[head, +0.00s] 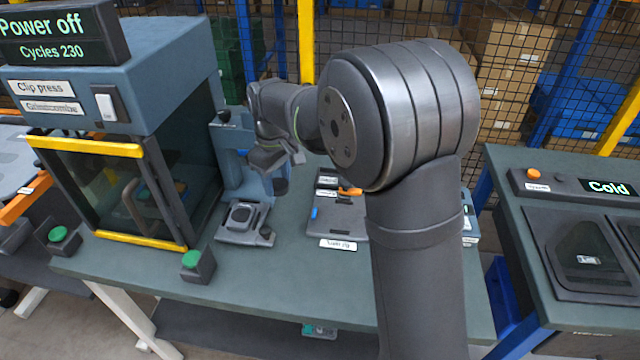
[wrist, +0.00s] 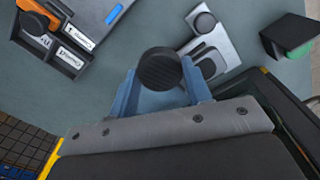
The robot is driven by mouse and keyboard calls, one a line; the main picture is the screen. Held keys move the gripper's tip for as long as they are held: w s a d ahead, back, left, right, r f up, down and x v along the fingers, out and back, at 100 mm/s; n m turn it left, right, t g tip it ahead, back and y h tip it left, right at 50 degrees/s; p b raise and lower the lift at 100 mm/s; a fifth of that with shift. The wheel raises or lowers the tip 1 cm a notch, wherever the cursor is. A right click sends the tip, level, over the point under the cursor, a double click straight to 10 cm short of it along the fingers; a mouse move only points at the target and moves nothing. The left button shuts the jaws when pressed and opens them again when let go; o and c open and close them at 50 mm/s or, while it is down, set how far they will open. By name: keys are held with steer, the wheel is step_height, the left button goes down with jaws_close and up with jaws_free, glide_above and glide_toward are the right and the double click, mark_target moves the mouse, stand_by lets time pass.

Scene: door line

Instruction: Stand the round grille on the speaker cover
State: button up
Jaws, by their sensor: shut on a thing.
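The round grille (wrist: 160,68) is a dark ribbed disc between the two blue fingers of my gripper (wrist: 162,88) in the wrist view. My gripper is shut on it. In the head view my gripper (head: 272,160) hangs over the back middle of the bench, in front of a blue stand. A grey fixture (head: 236,236) with a dark square piece (head: 241,214) on it stands below and left of my gripper. That piece may be the speaker cover; I cannot tell for sure. It also shows in the wrist view (wrist: 208,68), apart from the grille.
A press with a glass door (head: 120,190) stands left, with a green button (head: 192,260) beside it. A labelled tray (head: 330,228) with orange and blue items lies right of the fixture. The front bench top is clear. Another bench (head: 520,240) is at right.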

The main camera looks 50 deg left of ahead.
steer(key=s+a+n, duration=0.2)
steer(key=s+a, duration=0.3)
steer(key=s, duration=0.4)
steer(key=shift+a+f, duration=0.1)
steer(key=shift+f, duration=2.95)
steer(key=shift+f, duration=0.55)
steer(key=o, duration=1)
steer(key=shift+o, duration=0.2)
steer(key=shift+r, duration=0.15)
step_height(320, 180, up, 17)
